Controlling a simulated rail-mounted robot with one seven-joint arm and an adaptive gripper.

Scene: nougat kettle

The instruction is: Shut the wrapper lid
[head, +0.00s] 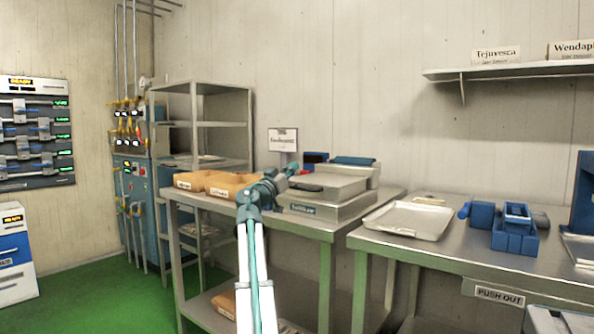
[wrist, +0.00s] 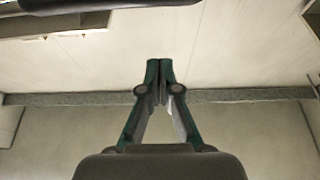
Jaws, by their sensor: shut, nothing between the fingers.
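A grey metal box machine (head: 330,208) with a label on its front stands on the left steel table. Its flat grey lid (head: 345,187) has a dark handle (head: 306,187) on its near left part. The lid lies low over the box, and I cannot tell whether it is fully down. My gripper (head: 289,168) is at the left end of the lid, near the handle; contact cannot be told. In the wrist view my gripper (wrist: 160,64) has its fingertips together and holds nothing. A dark rounded bar (wrist: 110,4) crosses the top there, its identity unclear.
Two orange-brown labelled bins (head: 205,183) stand left of the machine. Behind it is another grey unit with a blue bar (head: 353,161). A shallow tray (head: 408,220) and blue blocks (head: 514,236) sit on the right table (head: 460,259). A shelf rack (head: 215,125) stands behind.

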